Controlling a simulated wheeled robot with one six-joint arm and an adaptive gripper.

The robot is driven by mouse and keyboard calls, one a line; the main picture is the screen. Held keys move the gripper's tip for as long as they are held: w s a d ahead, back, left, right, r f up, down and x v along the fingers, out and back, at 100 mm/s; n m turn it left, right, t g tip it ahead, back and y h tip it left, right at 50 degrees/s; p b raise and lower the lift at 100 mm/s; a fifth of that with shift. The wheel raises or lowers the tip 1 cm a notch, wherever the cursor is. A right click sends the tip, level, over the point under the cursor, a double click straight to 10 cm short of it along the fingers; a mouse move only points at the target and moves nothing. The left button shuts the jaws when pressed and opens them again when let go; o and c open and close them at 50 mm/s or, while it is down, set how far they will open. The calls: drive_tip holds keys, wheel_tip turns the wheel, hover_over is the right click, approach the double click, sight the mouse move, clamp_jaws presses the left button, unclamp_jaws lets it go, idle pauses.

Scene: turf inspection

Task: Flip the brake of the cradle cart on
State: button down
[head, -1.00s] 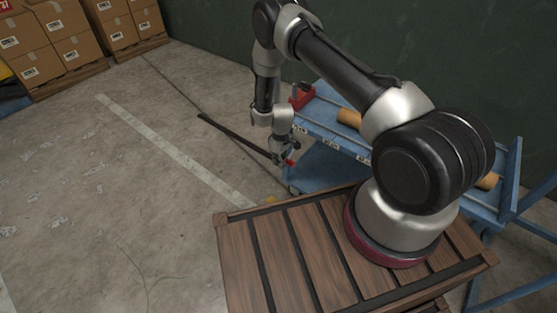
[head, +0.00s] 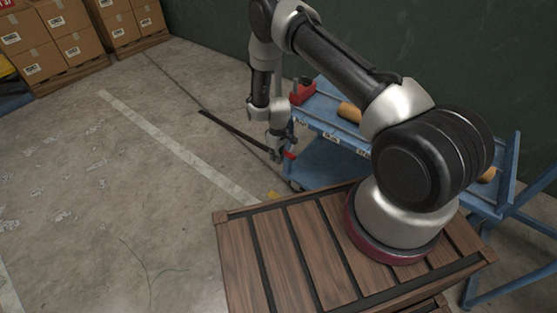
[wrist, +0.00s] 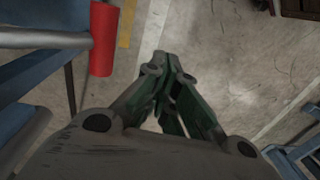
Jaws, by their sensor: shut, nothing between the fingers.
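The blue cradle cart (head: 330,155) stands beyond my wooden deck, against the dark green wall. The red grip (wrist: 103,42) also shows at upper left in the wrist view, at the end of a grey bar (wrist: 45,39). The lever's pivot is not clearly visible.
A long dark bar (head: 232,130) lies left of my gripper. Boxes (head: 65,35) are stacked far left. The floor (head: 90,180) at left is open.

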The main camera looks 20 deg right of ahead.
drive_tip(key=s+a+r, duration=0.5)
drive_tip(key=a, duration=0.2)
drive_tip(key=shift+s+a+r, duration=0.2)
drive_tip(key=shift+r, duration=0.05)
idle(0.3)
